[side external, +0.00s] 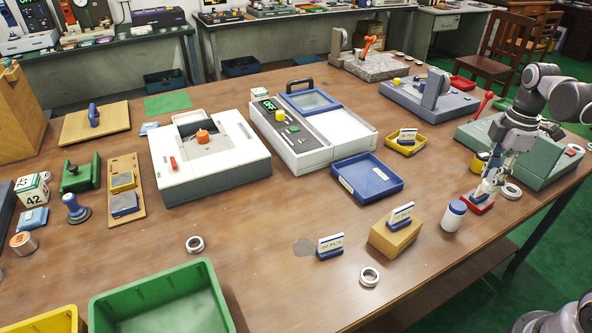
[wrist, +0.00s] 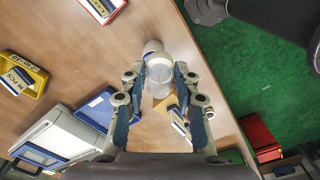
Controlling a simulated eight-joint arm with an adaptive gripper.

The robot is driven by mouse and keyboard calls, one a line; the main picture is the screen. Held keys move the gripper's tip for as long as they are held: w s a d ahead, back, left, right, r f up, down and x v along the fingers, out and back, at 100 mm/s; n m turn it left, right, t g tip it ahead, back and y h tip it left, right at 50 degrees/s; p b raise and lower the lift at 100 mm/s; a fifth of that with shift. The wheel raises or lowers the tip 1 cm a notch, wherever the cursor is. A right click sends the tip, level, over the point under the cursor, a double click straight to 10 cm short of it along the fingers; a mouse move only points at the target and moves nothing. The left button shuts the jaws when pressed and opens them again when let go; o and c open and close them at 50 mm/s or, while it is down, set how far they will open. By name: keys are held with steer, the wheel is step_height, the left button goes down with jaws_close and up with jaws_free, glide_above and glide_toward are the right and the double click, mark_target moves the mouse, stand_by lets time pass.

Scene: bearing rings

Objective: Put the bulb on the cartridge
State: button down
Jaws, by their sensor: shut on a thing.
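My gripper (side external: 487,187) is low over the right side of the table, with a small red stand or tray (side external: 479,204) just below it. In the wrist view my gripper (wrist: 161,76) has its two fingers on either side of a pale, rounded, partly see-through thing that looks like the bulb (wrist: 160,69). It is held at the fingertips. In the side view the bulb is too small and too covered by the fingers to make out clearly. I cannot tell for sure which object is the cartridge.
A white bottle with a blue lid (side external: 453,216) stands just left of my gripper. A cardboard block with a card (side external: 394,238), a blue tray (side external: 366,180) and a yellow tray (side external: 407,146) lie further left. A grey-green machine (side external: 540,160) stands behind. The table edge is close on the right.

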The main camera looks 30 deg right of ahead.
steer(key=w+a+f, duration=0.2)
steer(key=w, duration=0.1)
steer(key=shift+w+a+f, duration=0.15)
steer(key=shift+a+f, duration=0.05)
steer(key=shift+f, duration=2.05)
steer(key=shift+f, duration=0.15)
steer(key=c, duration=1)
jaws_free()
step_height(320, 180, up, 12)
steer(key=s+a+f+m+t, duration=0.1)
steer(key=a+m+t, duration=0.1)
steer(key=a+m, duration=0.1)
steer(key=s+a+f+m+t, duration=0.1)
steer(key=a+m+t, duration=0.1)
steer(key=a+m, duration=0.2)
steer(key=s+a+f+m+t, duration=0.1)
steer(key=a+m+t, duration=0.2)
steer(key=a, duration=0.4)
steer(key=shift+s+a+f+m, duration=0.2)
steer(key=shift+s+a+m, duration=0.05)
steer(key=shift+s+m, duration=0.15)
